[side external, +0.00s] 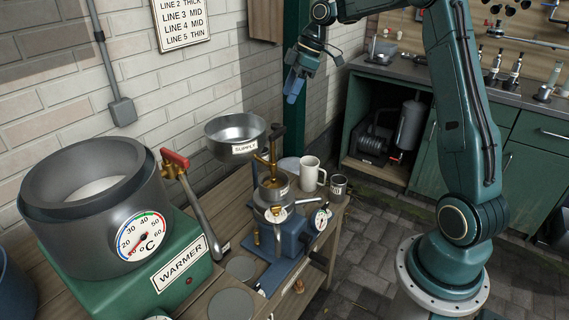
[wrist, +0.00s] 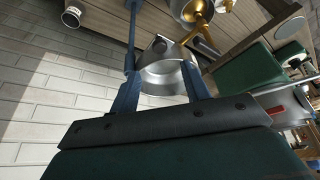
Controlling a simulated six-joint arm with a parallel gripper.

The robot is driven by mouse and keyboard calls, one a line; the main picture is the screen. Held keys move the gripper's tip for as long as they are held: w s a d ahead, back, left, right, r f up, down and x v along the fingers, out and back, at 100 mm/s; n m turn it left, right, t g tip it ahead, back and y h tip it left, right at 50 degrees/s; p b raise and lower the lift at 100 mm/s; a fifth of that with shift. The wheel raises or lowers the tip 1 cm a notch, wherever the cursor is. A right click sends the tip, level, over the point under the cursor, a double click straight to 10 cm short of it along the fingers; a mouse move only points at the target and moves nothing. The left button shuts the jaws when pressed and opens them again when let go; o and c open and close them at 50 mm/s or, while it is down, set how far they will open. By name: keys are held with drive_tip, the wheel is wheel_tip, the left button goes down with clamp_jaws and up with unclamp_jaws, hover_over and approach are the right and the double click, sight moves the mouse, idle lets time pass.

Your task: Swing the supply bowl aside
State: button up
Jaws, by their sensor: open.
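The supply bowl (side external: 236,129) is a wide grey metal bowl with a white SUPPLY label. In the side view it sits raised at the left of a brass post and valve (side external: 268,160), above a small blue-based machine. My gripper (side external: 294,90) hangs in the air behind and to the right of the bowl, higher than its rim, apart from it. Its blue fingers are spread and empty. In the wrist view a shiny metal bowl-like shape (wrist: 165,75) shows beyond and between the fingers; whether it is the supply bowl I cannot tell surely.
A white mug (side external: 311,173) and a labelled cup (side external: 338,186) stand on the bench right of the machine. The green warmer (side external: 180,259), with a large pot (side external: 95,205) and red-handled lever (side external: 175,160), is at left. The brick wall (side external: 160,85) runs behind.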

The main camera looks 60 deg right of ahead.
sight(276, 124)
drive_tip(key=x, duration=0.9)
drive_tip(key=shift+f, duration=0.15)
drive_tip(key=shift+c, duration=0.5)
clamp_jaws()
